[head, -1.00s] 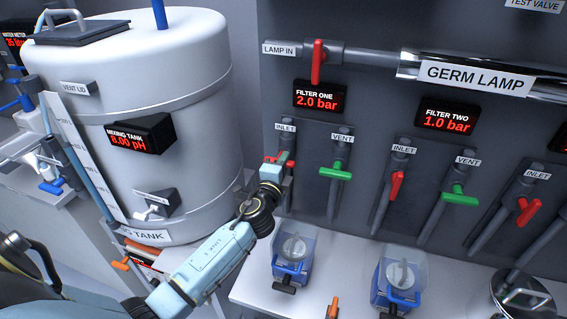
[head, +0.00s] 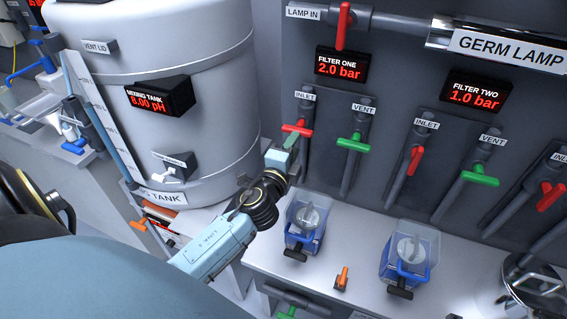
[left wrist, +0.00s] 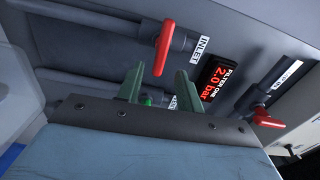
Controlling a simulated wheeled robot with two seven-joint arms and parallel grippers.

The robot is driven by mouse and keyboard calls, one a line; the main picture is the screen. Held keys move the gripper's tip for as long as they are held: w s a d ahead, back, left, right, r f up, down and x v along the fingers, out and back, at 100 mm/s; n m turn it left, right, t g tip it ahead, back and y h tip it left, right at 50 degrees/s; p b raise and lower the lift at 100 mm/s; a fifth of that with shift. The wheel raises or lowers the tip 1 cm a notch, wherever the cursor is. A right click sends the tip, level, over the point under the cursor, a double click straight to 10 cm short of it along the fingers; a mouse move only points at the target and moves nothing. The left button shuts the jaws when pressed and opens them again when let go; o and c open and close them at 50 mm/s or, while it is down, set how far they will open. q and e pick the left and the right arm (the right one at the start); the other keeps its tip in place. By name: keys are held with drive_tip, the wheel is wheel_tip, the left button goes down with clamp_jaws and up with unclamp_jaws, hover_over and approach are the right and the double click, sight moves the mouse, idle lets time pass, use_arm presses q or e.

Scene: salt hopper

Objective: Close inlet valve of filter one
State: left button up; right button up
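The filter one inlet valve has a red handle (head: 304,132) lying across its grey pipe, under an INLET label and the filter one display (head: 340,66) reading 2.0 bar. My left gripper (head: 291,138) is just in front of this handle and overlaps its left part. In the left wrist view, the red handle (left wrist: 164,48) points down between the two green fingertips of the left gripper (left wrist: 159,78). The fingers are spread apart; I cannot tell whether they touch the handle. My right gripper is not in view.
The green vent handle (head: 353,145) is close to the right of the inlet handle. The mixing tank (head: 215,120) stands close at the left. Two blue pumps (head: 304,240) (head: 408,262) and an orange-handled valve (head: 342,278) are on the white ledge below.

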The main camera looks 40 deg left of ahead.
use_arm(q)
drive_tip(key=v, duration=0.6)
drive_tip(key=shift+s+b, duration=0.3)
drive_tip(key=shift+b, duration=0.1)
